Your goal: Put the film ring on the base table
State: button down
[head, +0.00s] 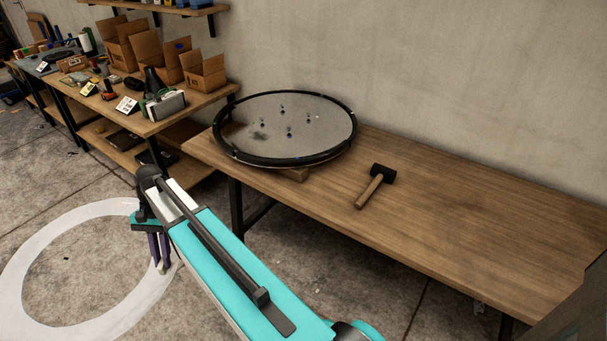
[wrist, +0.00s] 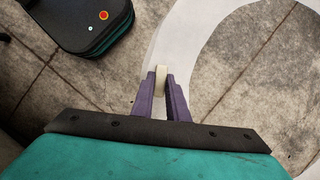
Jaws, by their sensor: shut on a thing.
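The film ring (head: 35,262) is a large, flat white ring at the left of the head view, over the concrete floor. My gripper (head: 160,262) is at its right edge, its purple fingers pointing down. In the wrist view, the fingers (wrist: 161,75) are shut on a small cream part at the edge of the ring (wrist: 205,45). How far the ring is above the floor I cannot tell. A wooden table (head: 450,210) stands along the wall. On it, at the left end, lies a round grey plate (head: 300,138) with a black rim and several small upright pins.
A hammer (head: 375,185) lies on the wooden table, right of the round plate. The table's right half is clear. A second bench (head: 140,125) at the back left holds cardboard boxes (head: 205,72) and tools. A shelf (head: 165,7) hangs above.

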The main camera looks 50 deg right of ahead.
aim_at(507, 225)
jog(key=z, duration=0.3)
jog(key=k, duration=1.85)
jog(key=z, duration=0.15)
